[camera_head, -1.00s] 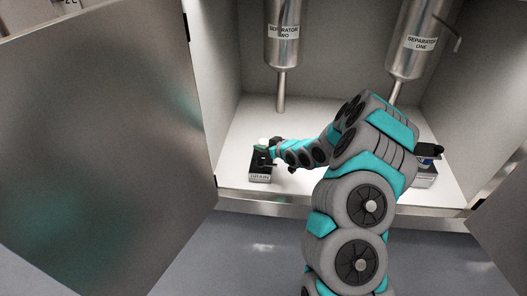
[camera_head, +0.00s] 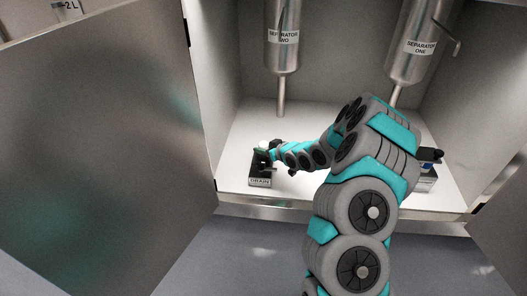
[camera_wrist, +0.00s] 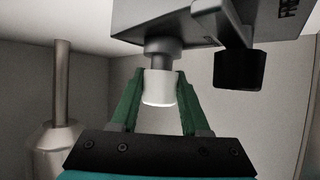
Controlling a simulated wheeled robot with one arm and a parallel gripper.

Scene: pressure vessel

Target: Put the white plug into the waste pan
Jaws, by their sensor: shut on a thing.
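The white plug (camera_wrist: 159,90) is a short white cylinder between my gripper's two green fingers (camera_wrist: 159,78) in the wrist view. My gripper is shut on it. The plug meets the end of a grey stem (camera_wrist: 160,56) on the dark drain block; I cannot tell whether it is still seated there. In the head view my gripper (camera_head: 268,151) is at the top of the drain block (camera_head: 260,182), labelled DRAIN, on the cabinet floor. The plug is mostly hidden there. I cannot make out a waste pan in either view.
Separator two (camera_head: 283,45) hangs behind the drain block, and separator one (camera_head: 411,45) hangs to the right. Another small block (camera_head: 425,181) stands at the right, partly behind my arm. An open metal door (camera_head: 100,150) fills the left. The white cabinet floor (camera_head: 235,165) is otherwise mostly clear.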

